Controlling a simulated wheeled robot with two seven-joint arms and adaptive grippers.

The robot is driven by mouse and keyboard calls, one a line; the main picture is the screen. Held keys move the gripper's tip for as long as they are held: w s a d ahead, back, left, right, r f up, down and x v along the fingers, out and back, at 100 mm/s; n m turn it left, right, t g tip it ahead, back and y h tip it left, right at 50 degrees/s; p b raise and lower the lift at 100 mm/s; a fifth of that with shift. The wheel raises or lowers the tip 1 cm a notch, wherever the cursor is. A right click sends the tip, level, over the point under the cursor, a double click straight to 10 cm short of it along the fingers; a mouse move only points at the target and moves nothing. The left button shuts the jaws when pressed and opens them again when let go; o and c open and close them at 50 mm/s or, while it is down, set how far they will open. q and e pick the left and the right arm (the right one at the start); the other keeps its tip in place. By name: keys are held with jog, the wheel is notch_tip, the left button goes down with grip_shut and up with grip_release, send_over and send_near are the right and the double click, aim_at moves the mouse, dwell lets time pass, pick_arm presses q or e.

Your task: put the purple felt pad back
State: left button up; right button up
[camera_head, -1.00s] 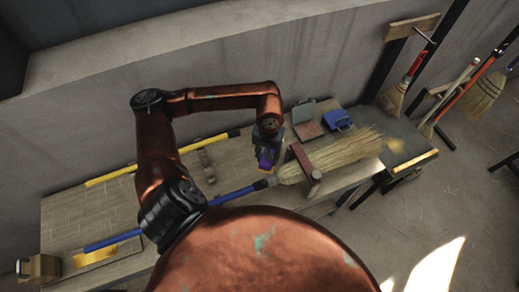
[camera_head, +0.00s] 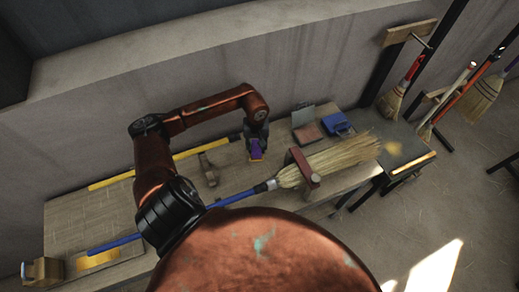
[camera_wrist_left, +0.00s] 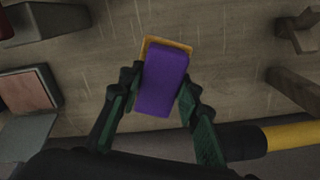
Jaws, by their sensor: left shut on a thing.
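The purple felt pad (camera_wrist_left: 162,82) is between the fingers of my left gripper (camera_wrist_left: 155,100), which is shut on it. In the head view the purple pad (camera_head: 255,146) shows small under my left gripper (camera_head: 257,139), over the bench. A yellow-orange rectangle (camera_wrist_left: 151,43) shows at the far end of the pad in the wrist view, and also in the head view (camera_head: 256,158). I cannot tell whether the pad touches it or is still above it. My right gripper is not in view.
A broom with a blue handle (camera_head: 233,199) lies along the bench (camera_head: 120,203), its straw head (camera_head: 340,154) by a red clamp (camera_head: 304,168). A yellow pole (camera_head: 112,181), a wooden block (camera_head: 208,170), a reddish pad (camera_head: 307,132) and a blue object (camera_head: 336,123) lie around it.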

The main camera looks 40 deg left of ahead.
pick_arm(q)
jog(key=w+f, duration=0.1)
jog(key=f, duration=0.1)
jog(key=w+a+f, duration=0.1)
jog(key=w, duration=0.1)
jog(key=shift+f, duration=0.35)
jog(key=shift+w+f+p, duration=0.1)
jog(key=shift+f+p, duration=0.5)
jog(key=shift+f, duration=1.15)
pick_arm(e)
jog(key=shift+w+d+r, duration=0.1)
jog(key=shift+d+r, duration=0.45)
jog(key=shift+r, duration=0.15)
pick_arm(q)
jog(key=shift+f, duration=0.1)
jog(key=o, duration=0.7)
jog(key=shift+c, duration=0.2)
jog(key=o, duration=0.5)
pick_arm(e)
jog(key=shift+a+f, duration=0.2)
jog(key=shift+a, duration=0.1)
